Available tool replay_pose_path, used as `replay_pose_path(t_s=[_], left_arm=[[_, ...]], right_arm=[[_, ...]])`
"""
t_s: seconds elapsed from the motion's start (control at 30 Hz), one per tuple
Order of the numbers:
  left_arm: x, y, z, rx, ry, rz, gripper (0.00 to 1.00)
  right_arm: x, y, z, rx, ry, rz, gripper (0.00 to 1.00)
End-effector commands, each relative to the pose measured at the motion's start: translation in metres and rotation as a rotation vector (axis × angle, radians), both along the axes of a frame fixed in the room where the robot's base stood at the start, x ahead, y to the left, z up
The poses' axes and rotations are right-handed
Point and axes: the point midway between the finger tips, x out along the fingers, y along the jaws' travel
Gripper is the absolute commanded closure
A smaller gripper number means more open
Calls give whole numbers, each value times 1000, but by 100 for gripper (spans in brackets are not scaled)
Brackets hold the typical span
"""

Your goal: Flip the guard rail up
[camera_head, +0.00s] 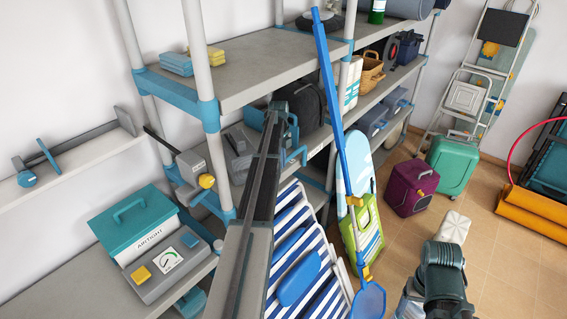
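A grey rail (82,143) with a bracket at each end runs along the narrow white ledge on the left wall. It may be the guard rail, but I cannot tell for sure. A blue lever and round blue knob (27,179) sit at its near left end. My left arm reaches up the middle, and my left gripper (284,118) is at its far end, in front of the shelves and well to the right of the rail. Its finger opening is not clear. Part of my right arm shows at the bottom right; its gripper is not in view.
A teal box (133,222) and a grey gauge unit (168,262) stand on the lower left bench. A grey box with a yellow knob (206,181) is by the shelf post. A long blue pole (329,90) leans right of my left arm.

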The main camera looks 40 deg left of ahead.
Motion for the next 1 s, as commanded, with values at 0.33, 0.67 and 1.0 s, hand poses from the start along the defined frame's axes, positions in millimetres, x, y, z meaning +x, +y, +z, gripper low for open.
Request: replay_pose_path(t_s=[0.33,0.67,1.0], left_arm=[[1,14,1,21,-4,11,100],[2,12,13,18,-3,9,100],[-18,-17,40,3,1,-1,100]], right_arm=[[0,0,1,0,0,0,28],[0,0,13,0,0,-2,28],[0,0,40,2,0,-8,28]])
